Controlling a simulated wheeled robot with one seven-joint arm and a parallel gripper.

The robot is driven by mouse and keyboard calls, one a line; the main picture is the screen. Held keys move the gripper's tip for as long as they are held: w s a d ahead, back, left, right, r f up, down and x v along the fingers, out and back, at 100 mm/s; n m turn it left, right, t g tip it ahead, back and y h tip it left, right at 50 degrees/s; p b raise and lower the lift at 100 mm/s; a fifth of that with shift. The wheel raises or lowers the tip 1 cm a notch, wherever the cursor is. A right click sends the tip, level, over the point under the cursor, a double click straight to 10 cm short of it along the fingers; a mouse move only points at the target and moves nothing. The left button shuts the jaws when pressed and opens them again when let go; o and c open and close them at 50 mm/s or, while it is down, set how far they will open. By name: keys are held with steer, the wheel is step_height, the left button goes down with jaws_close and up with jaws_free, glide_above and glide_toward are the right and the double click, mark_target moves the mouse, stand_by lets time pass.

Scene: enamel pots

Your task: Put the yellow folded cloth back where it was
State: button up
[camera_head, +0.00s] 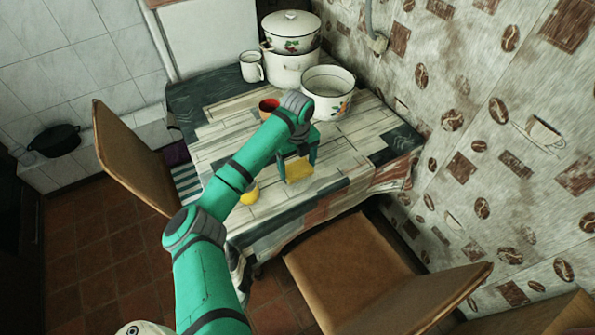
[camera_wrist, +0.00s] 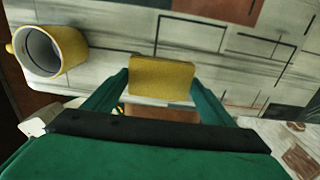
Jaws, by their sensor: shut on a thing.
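The yellow folded cloth (camera_head: 299,170) shows below my gripper (camera_head: 298,158) in the head view, over the wood-patterned table. In the wrist view the cloth (camera_wrist: 161,78) lies between the two green fingertips (camera_wrist: 160,86), which press on its left and right sides. My gripper is shut on it. I cannot tell whether the cloth touches the tabletop or is held just above it. Part of its near side is hidden by the gripper.
A yellow mug (camera_wrist: 50,50) stands left of the cloth in the wrist view; in the head view the mug (camera_head: 250,193) is partly behind my arm. A red bowl (camera_head: 268,107), white pots (camera_head: 292,68) and a white mug (camera_head: 251,67) stand farther back. The table's right side (camera_head: 365,140) is clear.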

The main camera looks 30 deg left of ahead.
mark_target(298, 168)
steer(key=shift+w+f, duration=0.1)
steer(key=shift+f, duration=1.6)
steer(key=o, duration=1.1)
steer(key=shift+f, duration=0.1)
step_height(298, 168, up, 12)
